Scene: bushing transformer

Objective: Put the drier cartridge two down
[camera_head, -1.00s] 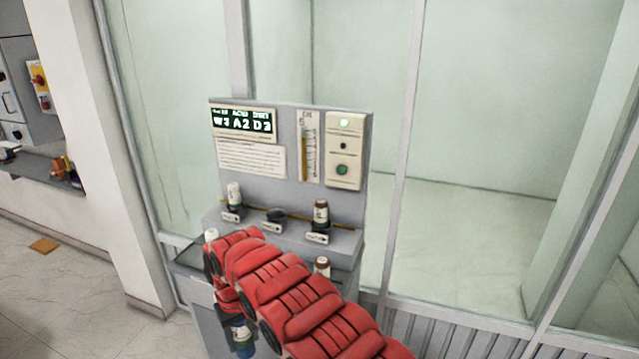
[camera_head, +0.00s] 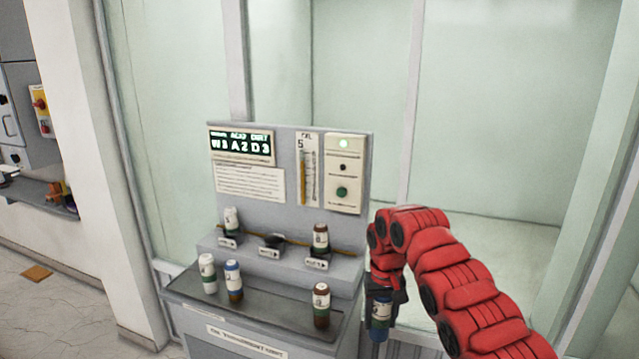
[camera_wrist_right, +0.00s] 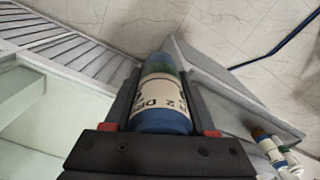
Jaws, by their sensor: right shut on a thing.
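My right gripper (camera_head: 384,292) is shut on a cartridge with a blue end (camera_head: 380,312), held upright beside the right edge of the bench. In the right wrist view the same cartridge (camera_wrist_right: 160,98) sits between the fingers; its white label reads "2" and "DR", with a green band beyond. Whether it is clear of the bench side is hard to tell. Another blue-topped cartridge (camera_head: 233,282) stands on the bench's front shelf (camera_head: 270,305), beside a white-topped one (camera_head: 208,273). My left gripper is not in view.
A brown-topped cartridge (camera_head: 321,305) stands at the shelf's right. On the raised ledge are a white-topped cartridge (camera_head: 231,221), a dark empty socket (camera_head: 271,242) and a brown-topped cartridge (camera_head: 320,239). The panel shows a lit display (camera_head: 241,147). The shelf's middle is clear.

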